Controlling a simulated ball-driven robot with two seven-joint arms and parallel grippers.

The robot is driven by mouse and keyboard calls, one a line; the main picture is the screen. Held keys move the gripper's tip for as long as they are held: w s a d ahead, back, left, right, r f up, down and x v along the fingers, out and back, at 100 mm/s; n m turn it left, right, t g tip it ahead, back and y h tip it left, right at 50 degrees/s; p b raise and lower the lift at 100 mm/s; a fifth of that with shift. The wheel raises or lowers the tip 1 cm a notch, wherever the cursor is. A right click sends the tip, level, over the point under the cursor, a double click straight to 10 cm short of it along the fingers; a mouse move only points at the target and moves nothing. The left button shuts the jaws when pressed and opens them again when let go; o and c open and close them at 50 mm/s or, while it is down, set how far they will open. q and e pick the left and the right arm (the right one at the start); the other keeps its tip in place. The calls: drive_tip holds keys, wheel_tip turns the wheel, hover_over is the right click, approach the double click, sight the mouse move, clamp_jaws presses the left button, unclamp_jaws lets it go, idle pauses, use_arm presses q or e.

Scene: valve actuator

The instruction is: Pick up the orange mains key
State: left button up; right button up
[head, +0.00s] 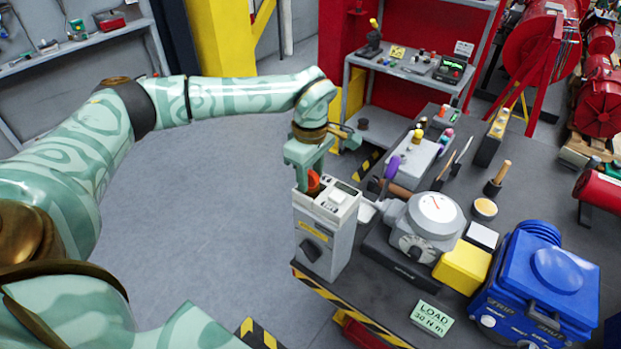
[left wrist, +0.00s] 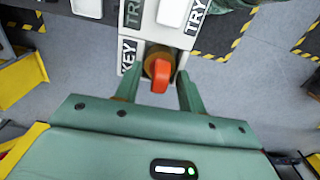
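The orange mains key (head: 313,183) sits in the top of the light grey box (head: 326,235) at the front left corner of the bench. In the left wrist view the key (left wrist: 160,76) stands in a round brownish socket beside a "KEY" label. My left gripper (head: 310,165) is directly above the box, pointing down. Its two fingers (left wrist: 159,88) are apart, one on each side of the key, with gaps visible between them and the key. The fingers partly hide the key in the head view. My right gripper is not in view.
A grey gauge device (head: 425,222), a yellow block (head: 462,267) and a blue case (head: 538,285) stand right of the box. Behind are small tools and a shelf (head: 410,75). The floor (head: 220,190) left of the bench is clear.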

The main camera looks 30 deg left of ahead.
use_arm(q)
clamp_jaws()
drive_tip(key=shift+r, duration=0.15)
